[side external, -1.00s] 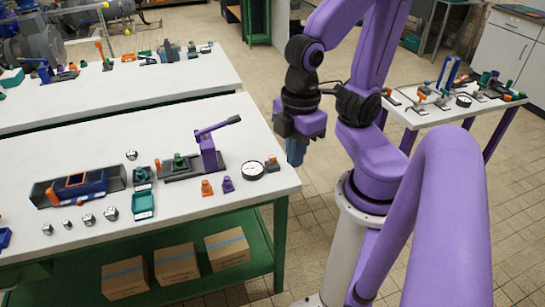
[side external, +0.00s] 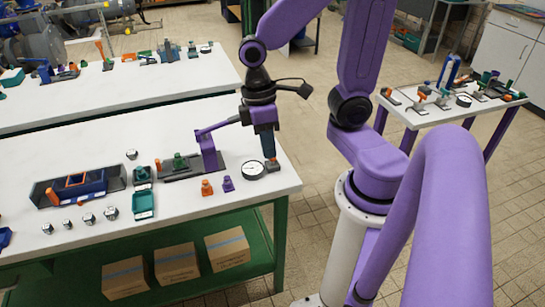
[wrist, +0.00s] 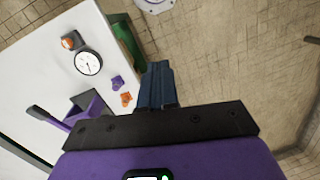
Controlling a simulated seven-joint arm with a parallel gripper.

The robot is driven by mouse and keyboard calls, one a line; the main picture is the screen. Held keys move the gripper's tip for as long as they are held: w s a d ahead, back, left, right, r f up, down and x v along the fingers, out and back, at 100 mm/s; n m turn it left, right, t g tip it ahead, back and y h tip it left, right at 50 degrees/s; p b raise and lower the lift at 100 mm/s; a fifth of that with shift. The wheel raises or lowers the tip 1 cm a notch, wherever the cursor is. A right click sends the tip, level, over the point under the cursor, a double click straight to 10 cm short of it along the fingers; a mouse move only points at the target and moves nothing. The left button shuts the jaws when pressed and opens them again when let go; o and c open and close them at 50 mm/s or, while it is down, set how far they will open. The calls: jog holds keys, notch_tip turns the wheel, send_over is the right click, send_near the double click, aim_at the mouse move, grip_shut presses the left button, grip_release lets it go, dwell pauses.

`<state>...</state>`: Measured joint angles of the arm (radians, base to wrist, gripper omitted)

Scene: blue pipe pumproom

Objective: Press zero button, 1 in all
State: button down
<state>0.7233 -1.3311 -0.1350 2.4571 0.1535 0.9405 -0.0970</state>
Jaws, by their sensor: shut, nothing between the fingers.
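The orange button (side external: 274,166), on a small dark base, sits beside a round white dial gauge (side external: 253,170) near the right end of the white bench. In the wrist view, the button (wrist: 70,41) and gauge (wrist: 88,61) show clearly at the upper left. My gripper (side external: 270,157) is shut and empty, pointing down. In the side view its blue fingertips overlap the button's top. In the wrist view the fingertips (wrist: 158,66) appear apart from the button, to its right, against the floor past the bench edge. I cannot tell contact or exact height.
An orange piece (side external: 207,187) and a purple piece (side external: 228,184) stand left of the gauge. A purple lever device (side external: 206,148) stands behind them, its arm reaching toward my gripper. Small metal parts, a teal bin (side external: 144,205) and a tray (side external: 78,186) are farther left.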

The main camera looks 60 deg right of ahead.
jog(key=w+d+f+m+g+y, duration=0.1)
jog(key=w+d+f+m+y, duration=0.1)
jog(key=w+d+m, duration=0.3)
jog(key=m+t+y, duration=0.6)
jog(key=m+t, duration=0.1)
jog(key=m, duration=0.9)
send_over(273, 160)
jog(key=w, duration=0.1)
notch_tip(273, 160, down, 5)
jog(key=shift+s+d+m+t+h, duration=0.4)
jog(key=shift+s+d+m+t, duration=0.2)
jog(key=shift+d+m, duration=0.25)
jog(key=shift+f, duration=0.15)
jog(key=shift+f, duration=4.35)
jog(key=shift+f, duration=0.15)
jog(key=shift+f, duration=0.25)
